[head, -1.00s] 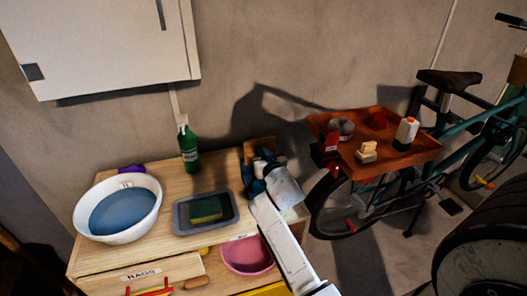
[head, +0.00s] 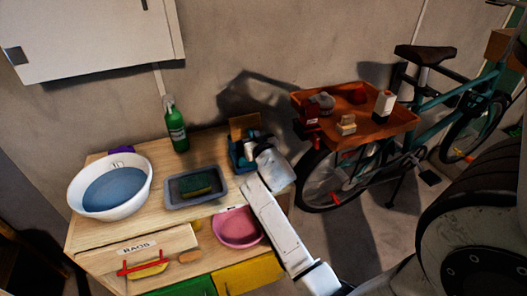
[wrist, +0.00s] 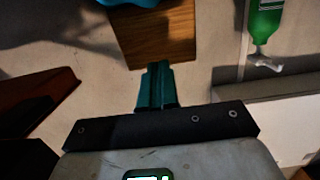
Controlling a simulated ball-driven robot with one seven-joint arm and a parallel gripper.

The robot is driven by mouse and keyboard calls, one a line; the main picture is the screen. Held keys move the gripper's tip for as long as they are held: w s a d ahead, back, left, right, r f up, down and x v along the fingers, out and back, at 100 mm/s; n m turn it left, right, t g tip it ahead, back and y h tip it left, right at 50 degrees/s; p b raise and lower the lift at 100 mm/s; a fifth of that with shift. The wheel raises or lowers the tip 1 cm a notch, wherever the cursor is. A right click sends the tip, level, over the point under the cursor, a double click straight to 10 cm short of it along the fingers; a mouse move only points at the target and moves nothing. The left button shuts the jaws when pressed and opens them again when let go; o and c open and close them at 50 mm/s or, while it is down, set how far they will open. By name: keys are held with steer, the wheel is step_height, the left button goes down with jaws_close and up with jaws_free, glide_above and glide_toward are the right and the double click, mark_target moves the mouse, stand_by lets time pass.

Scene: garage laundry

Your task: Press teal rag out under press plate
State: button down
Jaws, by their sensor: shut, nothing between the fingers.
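An upright wooden board (head: 243,126), which looks like the press plate, stands at the back right of the table. A blue tub-like thing (head: 236,156) sits below it, partly hidden by my arm. In the wrist view, the wooden board (wrist: 155,30) is just beyond my gripper (wrist: 155,68), with a blue edge (wrist: 130,3) at the top. My gripper's teal fingers are together and empty. In the head view, the gripper is over the blue tub, close in front of the board; contact cannot be told. I cannot make out the teal rag.
A white basin of water (head: 112,187), a grey tray (head: 180,201) with a sponge (head: 197,184), a green bottle (head: 176,126) and a pink bowl (head: 238,228) are left of my arm. A drawer marked RAGS (head: 140,248) is at the front. A bicycle with an orange tray (head: 375,134) stands right.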

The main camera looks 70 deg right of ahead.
steer(key=shift+s+a+f, duration=0.2)
steer(key=shift+a+f, duration=0.05)
steer(key=shift+a, duration=0.05)
steer(key=b+v, duration=0.1)
steer(key=v, duration=0.7)
steer(key=shift+r, duration=0.3)
steer(key=shift+s, duration=0.1)
steer(key=a+f+n+g+y, duration=0.35)
steer(key=a+f+y, duration=0.35)
steer(key=a+f, duration=0.55)
steer(key=s+a+f+n+g+y, duration=0.2)
steer(key=s+a+n+g, duration=0.1)
steer(key=s+a, duration=0.3)
steer(key=s+a+f+n+g+y, duration=0.3)
steer(key=s+a, duration=0.3)
steer(key=a, duration=0.4)
steer(key=shift+a+f, duration=0.25)
steer(key=shift+a, duration=0.15)
